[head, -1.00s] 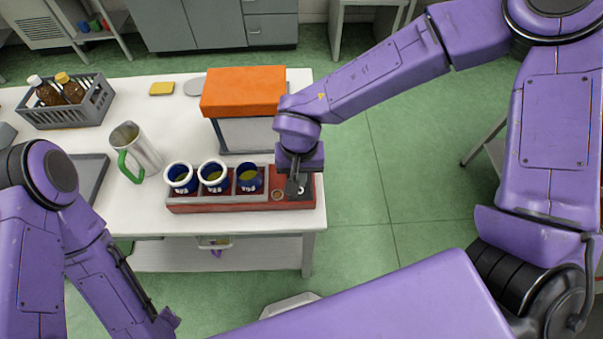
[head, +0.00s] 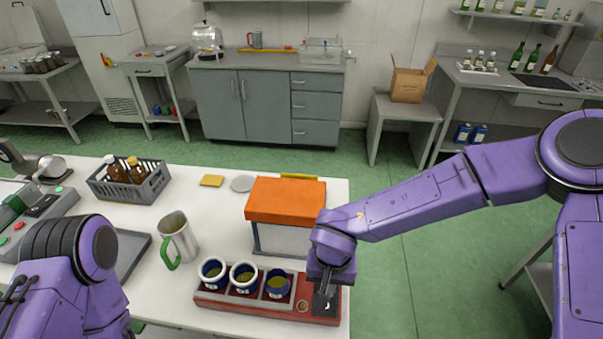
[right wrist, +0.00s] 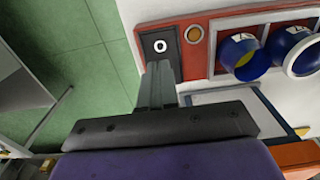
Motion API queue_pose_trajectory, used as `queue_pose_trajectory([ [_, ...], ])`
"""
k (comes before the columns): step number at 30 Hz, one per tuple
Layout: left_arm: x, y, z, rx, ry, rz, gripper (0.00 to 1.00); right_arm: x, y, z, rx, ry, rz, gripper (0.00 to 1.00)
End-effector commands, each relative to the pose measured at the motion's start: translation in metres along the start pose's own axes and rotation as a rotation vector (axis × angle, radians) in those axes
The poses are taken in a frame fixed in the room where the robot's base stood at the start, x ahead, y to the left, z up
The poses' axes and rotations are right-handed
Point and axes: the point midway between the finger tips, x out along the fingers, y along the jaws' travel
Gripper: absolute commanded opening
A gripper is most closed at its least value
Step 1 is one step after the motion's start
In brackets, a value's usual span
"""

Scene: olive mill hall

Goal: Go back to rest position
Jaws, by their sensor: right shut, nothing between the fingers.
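My right gripper (head: 324,292) is over the right end of the red rack (head: 213,301), by its dark square plate. In the right wrist view its fingers (right wrist: 158,70) are together and empty, their tips close to the dark plate (right wrist: 160,46) with a white ring mark. I cannot tell if they touch it. The rack also holds several blue-and-white cups, including a left cup (head: 212,271), a middle cup (head: 243,278) and a right cup (head: 277,285), with yellow-green liquid inside. My left arm shows at the lower left; its gripper is out of view.
Behind the rack stands an orange-topped box (head: 287,199). Left of it are a metal jug (head: 179,236) with a green handle and a grey crate (head: 128,187) with brown bottles. Green floor is open right of the white table (head: 210,221).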

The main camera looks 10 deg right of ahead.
Motion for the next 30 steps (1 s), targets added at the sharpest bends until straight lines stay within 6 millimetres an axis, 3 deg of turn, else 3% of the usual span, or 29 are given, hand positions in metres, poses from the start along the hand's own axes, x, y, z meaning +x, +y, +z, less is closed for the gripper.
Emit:
queue_pose_trajectory([
  [4,0.0,0.0,0.0,0.0,0.0,0.0,0.43,0.0,0.0,0.0,0.07,0.0,0.001,0.0],
  [7,0.0,0.0,0.0,0.0,0.0,0.0,0.43,0.001,0.004,-0.01,0.259,0.064,0.011,0.0],
  [9,0.001,0.0,0.0,0.0,0.0,0.0,0.43,0.011,0.022,-0.024,0.412,0.181,0.035,0.0],
  [11,0.01,0.001,0.004,0.0,0.0,0.0,0.43,0.04,0.045,-0.031,0.521,0.296,0.063,0.0],
  [14,0.034,0.003,0.014,0.0,0.0,0.0,0.43,0.108,0.087,-0.029,0.625,0.466,0.075,0.0],
  [17,0.063,0.006,0.026,0.0,0.0,0.0,0.43,0.18,0.126,-0.006,0.627,0.552,0.044,0.0],
  [18,0.075,0.007,0.031,0.0,0.0,0.0,0.43,0.208,0.141,0.008,0.605,0.558,0.029,0.0],
  [21,0.101,0.009,0.042,0.0,0.0,0.0,0.43,0.265,0.175,0.051,0.506,0.511,0.02,0.0],
  [24,0.121,0.011,0.05,0.0,0.0,0.0,0.43,0.302,0.205,0.09,0.364,0.438,0.07,0.0],
  [27,0.132,0.012,0.054,0.0,0.0,0.0,0.43,0.322,0.229,0.112,0.314,0.397,0.133,0.0],
  [30,0.134,0.012,0.055,0.0,0.0,0.0,0.43,0.328,0.232,0.122,0.302,0.375,0.146,0.0],
])
